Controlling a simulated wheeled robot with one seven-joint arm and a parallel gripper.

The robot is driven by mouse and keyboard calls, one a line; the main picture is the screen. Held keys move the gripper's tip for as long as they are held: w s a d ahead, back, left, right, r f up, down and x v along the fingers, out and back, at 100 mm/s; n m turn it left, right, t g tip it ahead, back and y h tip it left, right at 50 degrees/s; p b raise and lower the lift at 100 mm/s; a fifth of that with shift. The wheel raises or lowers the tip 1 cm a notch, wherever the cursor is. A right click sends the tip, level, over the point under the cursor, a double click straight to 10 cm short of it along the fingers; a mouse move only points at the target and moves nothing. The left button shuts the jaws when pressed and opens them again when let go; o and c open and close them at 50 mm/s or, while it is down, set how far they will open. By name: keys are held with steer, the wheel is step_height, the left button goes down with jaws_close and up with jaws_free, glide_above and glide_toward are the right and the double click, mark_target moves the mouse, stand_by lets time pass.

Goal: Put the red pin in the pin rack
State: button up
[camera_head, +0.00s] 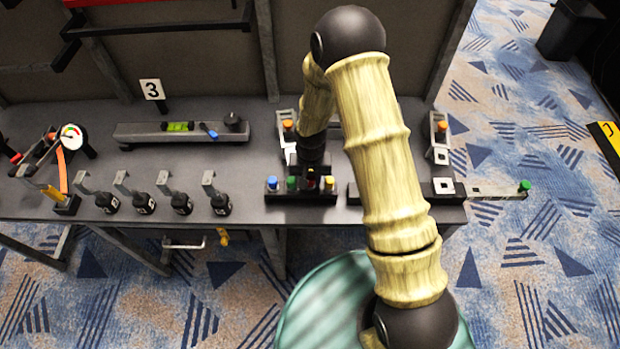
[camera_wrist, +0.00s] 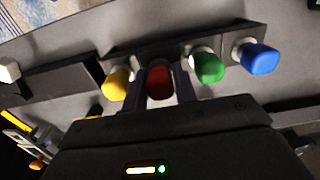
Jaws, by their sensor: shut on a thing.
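The dark pin rack (camera_head: 300,199) stands near the table's front edge and also shows in the wrist view (camera_wrist: 225,39). My gripper (camera_head: 311,172) is above it, pointing down. In the wrist view my gripper (camera_wrist: 160,72) is shut on the red pin (camera_wrist: 160,84), with a finger on each side. The red pin is in line with the rack's row, between the yellow pin (camera_wrist: 117,84) and the green pin (camera_wrist: 208,67). The blue pin (camera_wrist: 258,57) is at the row's end. The red pin's lower end is hidden, so I cannot tell how deep it sits.
Orange-topped fixtures (camera_head: 287,126) (camera_head: 440,127) stand behind and to the right. A dark bar (camera_head: 395,193) lies right of the rack, with a green-knobbed arm (camera_head: 495,190) over the table's edge. Several hooked black-based stands (camera_head: 144,203) are on the left. Bare table lies between.

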steer(key=shift+f, duration=0.5)
steer(key=o, duration=1.4)
steer(key=shift+o, duration=0.8)
steer(key=shift+r+p, duration=0.3)
steer(key=shift+r, duration=0.5)
steer(key=shift+r+p, duration=2)
steer(key=shift+r, duration=0.8)
